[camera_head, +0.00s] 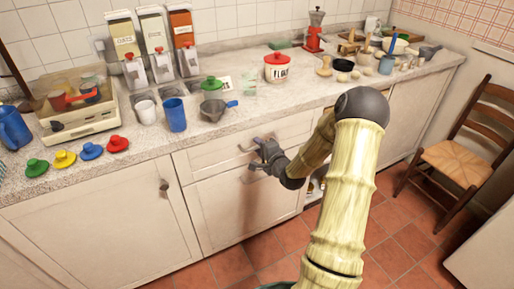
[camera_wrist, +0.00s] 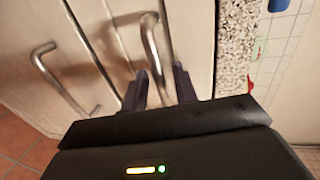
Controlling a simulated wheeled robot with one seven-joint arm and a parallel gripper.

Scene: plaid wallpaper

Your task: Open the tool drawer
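The tool drawer (camera_head: 225,153) is a pale front panel just under the speckled countertop, with a curved metal bar handle. It looks closed in the head view. My gripper (camera_head: 262,150) is at this handle, in front of the panel. In the wrist view the drawer handle (camera_wrist: 151,40) reaches down to between the two dark fingertips of my gripper (camera_wrist: 160,80). The fingers are apart, one to each side of the handle's near end; I cannot tell whether either touches it. A second bar handle (camera_wrist: 62,78) belongs to the lower panel (camera_head: 235,205).
A cupboard door (camera_head: 100,225) is at left. A wooden chair (camera_head: 455,160) stands right. The tiled floor (camera_head: 235,265) in front is clear.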

